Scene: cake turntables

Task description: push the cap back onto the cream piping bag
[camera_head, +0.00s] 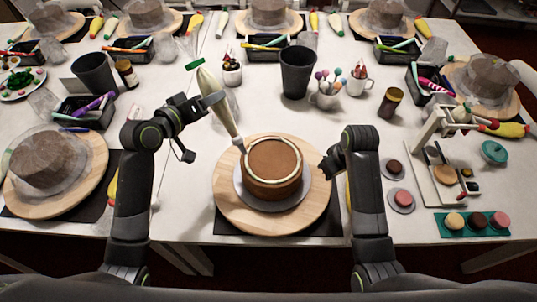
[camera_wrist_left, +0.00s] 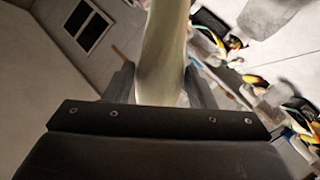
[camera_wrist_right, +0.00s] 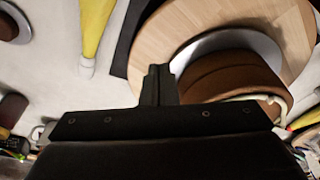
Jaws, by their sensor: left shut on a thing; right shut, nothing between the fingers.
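My left gripper (camera_head: 214,99) is shut on the cream piping bag (camera_head: 211,85), which it holds tilted in the air. The bag's green top end (camera_head: 195,64) points up and left. Its narrow tip (camera_head: 239,145) points down by the left rim of the chocolate cake (camera_head: 272,180); I cannot tell if it touches. In the left wrist view the pale bag (camera_wrist_left: 163,50) stands between the fingers. My right gripper (camera_head: 328,170) is shut and empty, just right of the cake; its closed fingers (camera_wrist_right: 158,84) show in the right wrist view. I cannot make out the loose cap.
The cake stands on a wooden turntable (camera_head: 226,205) and has a pale cream ring on top. A yellow piping bag with a white end (camera_wrist_right: 92,30) lies beside the turntable. A black cup (camera_head: 297,72) and topped mugs stand behind. Small cakes (camera_head: 401,198) lie at right.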

